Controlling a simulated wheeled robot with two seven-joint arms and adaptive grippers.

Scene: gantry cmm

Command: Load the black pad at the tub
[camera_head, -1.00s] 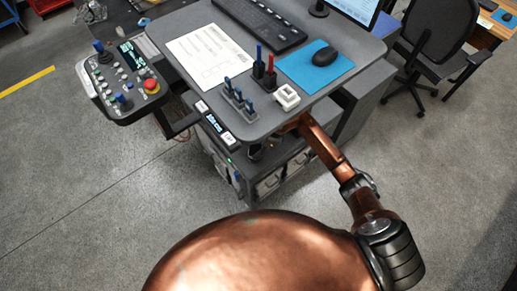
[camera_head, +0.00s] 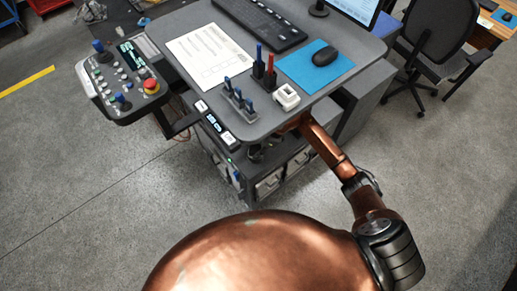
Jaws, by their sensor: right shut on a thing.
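My right arm comes in from the right and reaches under the near edge of the grey desk (camera_head: 262,130). I cannot pick out a black pad for certain; the mat under the mouse is blue. I see nothing that is clearly a tub. My left gripper is out of view.
On the desk are a keyboard (camera_head: 262,24), a paper sheet (camera_head: 210,53), a blue mat (camera_head: 310,70) with a black mouse (camera_head: 324,54), a pen holder (camera_head: 264,77) and a white block (camera_head: 286,97). A control panel (camera_head: 124,82) stands left, an office chair (camera_head: 437,45) right. Floor left is clear.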

